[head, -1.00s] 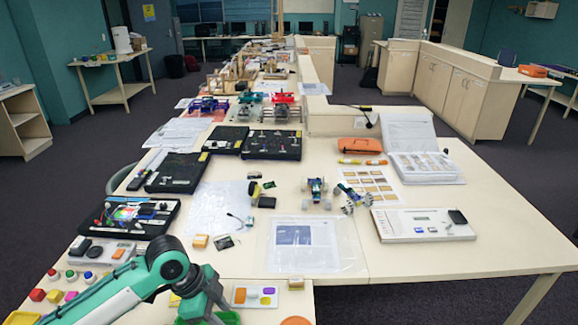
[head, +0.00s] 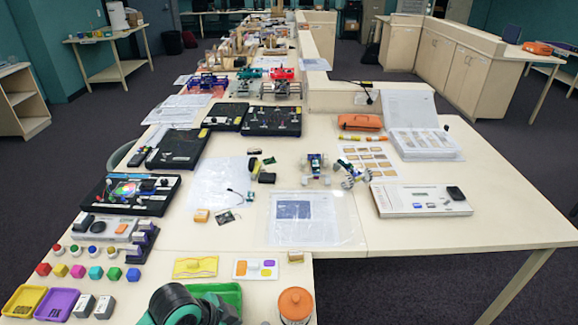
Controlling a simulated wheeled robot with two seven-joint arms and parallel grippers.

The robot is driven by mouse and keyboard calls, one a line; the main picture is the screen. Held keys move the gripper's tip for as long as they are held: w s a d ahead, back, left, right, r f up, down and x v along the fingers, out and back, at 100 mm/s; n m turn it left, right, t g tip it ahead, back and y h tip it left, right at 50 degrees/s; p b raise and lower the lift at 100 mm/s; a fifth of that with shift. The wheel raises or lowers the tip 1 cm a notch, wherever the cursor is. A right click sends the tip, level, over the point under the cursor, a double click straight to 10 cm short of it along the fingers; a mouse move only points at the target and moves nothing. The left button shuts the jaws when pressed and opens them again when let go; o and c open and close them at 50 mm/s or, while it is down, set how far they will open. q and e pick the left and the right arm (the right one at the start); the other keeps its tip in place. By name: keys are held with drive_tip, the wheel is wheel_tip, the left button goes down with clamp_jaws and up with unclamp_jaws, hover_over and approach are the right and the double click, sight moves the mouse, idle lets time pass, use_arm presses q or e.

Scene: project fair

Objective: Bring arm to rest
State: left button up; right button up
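My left arm shows only as a dark and green joint at the bottom edge of the head view, in front of the green tray (head: 232,293). Its gripper is out of the picture. My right arm and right gripper are not in view. Nothing held by either gripper can be seen.
Near the arm are a yellow tray (head: 24,302), a purple tray (head: 57,304), a jar with an orange lid (head: 295,304), a yellow board (head: 195,267) and a white board with coloured pieces (head: 255,269). Several coloured blocks stand at left. Bare tabletop (head: 440,245) lies at right.

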use_arm(q)
drive_tip(key=s+a+f+n+y, duration=0.4)
drive_tip(key=s+a+n+y, duration=0.1)
drive_tip(key=s+a+n, duration=0.8)
wheel_tip(320, 180, down, 32)
drive_tip(key=s+d+f+m, duration=0.1)
drive_tip(key=s+m, duration=0.1)
drive_tip(key=m, duration=0.1)
drive_tip(key=s+a+f+g, duration=0.1)
drive_tip(key=s+a+f, duration=0.2)
drive_tip(key=s+f, duration=1.5)
drive_tip(key=shift+s+f+g, duration=0.15)
drive_tip(key=shift+s+g, duration=0.1)
drive_tip(key=shift+g, duration=0.05)
